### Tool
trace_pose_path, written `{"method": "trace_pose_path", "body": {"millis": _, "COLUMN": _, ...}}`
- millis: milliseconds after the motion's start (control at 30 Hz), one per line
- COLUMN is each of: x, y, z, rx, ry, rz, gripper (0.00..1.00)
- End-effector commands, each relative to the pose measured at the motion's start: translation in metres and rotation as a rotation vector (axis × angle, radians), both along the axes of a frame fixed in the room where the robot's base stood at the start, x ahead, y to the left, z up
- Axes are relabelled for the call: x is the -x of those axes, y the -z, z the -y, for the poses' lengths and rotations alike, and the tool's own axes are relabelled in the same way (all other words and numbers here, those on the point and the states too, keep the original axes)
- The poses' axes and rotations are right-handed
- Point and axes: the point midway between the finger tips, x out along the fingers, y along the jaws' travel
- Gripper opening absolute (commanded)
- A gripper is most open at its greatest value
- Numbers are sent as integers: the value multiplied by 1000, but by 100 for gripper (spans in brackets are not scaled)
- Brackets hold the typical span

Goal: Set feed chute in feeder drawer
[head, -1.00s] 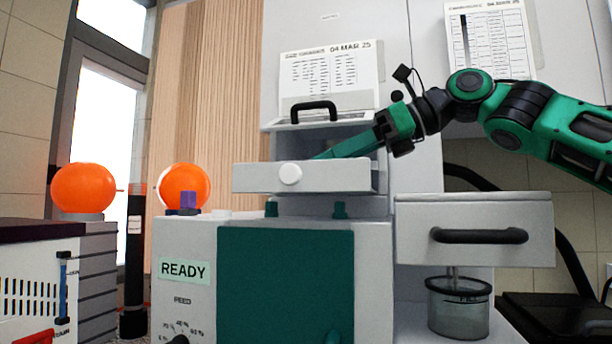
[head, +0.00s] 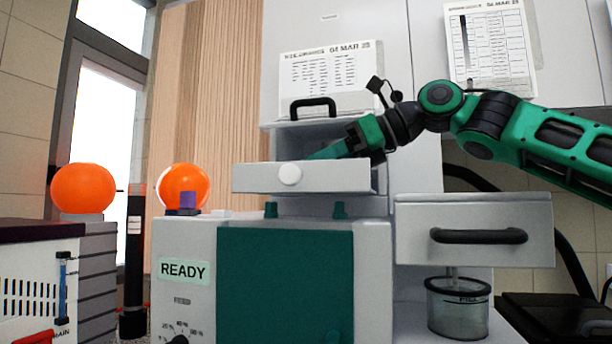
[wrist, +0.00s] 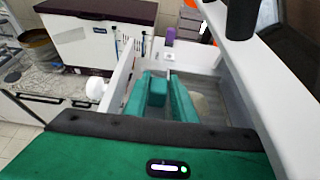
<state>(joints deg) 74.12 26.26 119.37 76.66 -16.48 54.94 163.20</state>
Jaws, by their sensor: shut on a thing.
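The feeder drawer (head: 330,179) is a pale grey open-topped box with a round white knob, pulled out above the machine in the head view. In the wrist view, the drawer (wrist: 118,92) has its walls around my fingers. My gripper (wrist: 168,98), with green fingers, reaches down into the drawer from above. It is shut on the feed chute, which is mostly hidden between and below the fingers. A pale patch (wrist: 199,104) shows beside the right finger; I cannot tell if it belongs to the chute. In the head view the drawer's front wall hides the fingertips.
A shelf with a black handle (head: 312,106) is close above and behind the drawer. A second drawer with a black handle (head: 478,236) stands lower right, above a glass jar (head: 458,308).

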Motion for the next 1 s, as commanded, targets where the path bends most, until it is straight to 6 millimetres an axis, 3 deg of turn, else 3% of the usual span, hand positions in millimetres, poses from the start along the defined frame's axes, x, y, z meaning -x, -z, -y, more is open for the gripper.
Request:
{"method": "trace_pose_path", "body": {"millis": 100, "x": 0, "y": 0, "z": 0, "rx": 0, "ry": -1, "rz": 0, "gripper": 0}}
{"method": "trace_pose_path", "body": {"millis": 133, "x": 0, "y": 0, "z": 0, "rx": 0, "ry": -1, "rz": -2, "gripper": 31}}
{"method": "trace_pose_path", "body": {"millis": 200, "x": 0, "y": 0, "z": 0, "rx": 0, "ry": -1, "rz": -1, "gripper": 42}}
{"method": "trace_pose_path", "body": {"millis": 567, "x": 1, "y": -2, "z": 3, "rx": -1, "ry": -1, "rz": -1, "gripper": 42}}
{"method": "trace_pose_path", "body": {"millis": 767, "x": 10, "y": -13, "z": 27, "rx": -4, "ry": 2, "rz": 0, "gripper": 42}}
{"method": "trace_pose_path", "body": {"millis": 1000, "x": 26, "y": -32, "z": 69, "rx": -4, "ry": 0, "rz": 1, "gripper": 42}}
